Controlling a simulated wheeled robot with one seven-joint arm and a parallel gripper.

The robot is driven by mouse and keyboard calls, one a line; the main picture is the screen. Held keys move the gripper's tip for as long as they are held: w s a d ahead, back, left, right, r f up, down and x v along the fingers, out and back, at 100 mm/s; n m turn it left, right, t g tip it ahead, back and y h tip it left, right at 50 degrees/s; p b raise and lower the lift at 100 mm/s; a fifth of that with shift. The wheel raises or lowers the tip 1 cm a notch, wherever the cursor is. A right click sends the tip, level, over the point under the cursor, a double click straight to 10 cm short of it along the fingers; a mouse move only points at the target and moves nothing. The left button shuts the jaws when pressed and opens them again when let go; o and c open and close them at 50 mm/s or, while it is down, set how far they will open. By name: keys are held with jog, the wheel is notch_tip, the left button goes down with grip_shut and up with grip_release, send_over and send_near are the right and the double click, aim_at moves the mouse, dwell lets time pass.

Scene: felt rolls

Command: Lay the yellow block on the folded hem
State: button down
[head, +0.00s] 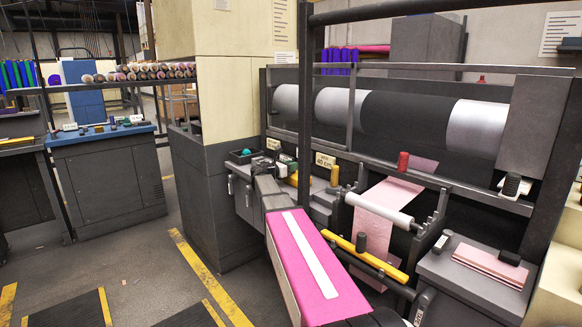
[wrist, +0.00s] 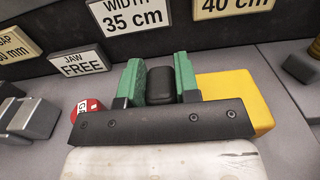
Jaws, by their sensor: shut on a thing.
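My gripper (wrist: 160,82), with green fingers, is shut on a dark rounded block (wrist: 160,88). In the head view it is small, at the machine's left end (head: 286,161). The yellow block (wrist: 240,98) lies on the grey ledge just right of the fingers, outside the grip; its near part is hidden behind the gripper's dark bar. It also shows in the head view (head: 293,179). A folded pink felt piece (head: 488,264) lies on the grey stand at the right, with a black block on it. I cannot tell for certain that this is the hem.
Signs stand behind the ledge, among them WIDTH 35 cm (wrist: 133,14) and JAW FREE (wrist: 79,63). A red object (wrist: 87,108) lies left of the gripper. A pink felt web (head: 385,203) runs under a white roller (head: 378,211). A dark upright post (head: 306,100) stands in front of the machine.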

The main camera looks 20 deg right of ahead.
jog(key=c, duration=0.8)
grip_release()
jog(key=shift+c, duration=0.2)
jog(key=shift+f, duration=0.1)
jog(key=v, duration=1)
jog(key=shift+s+a+r, duration=0.1)
jog(key=shift+a+r, duration=0.15)
jog(key=shift+a, duration=0.15)
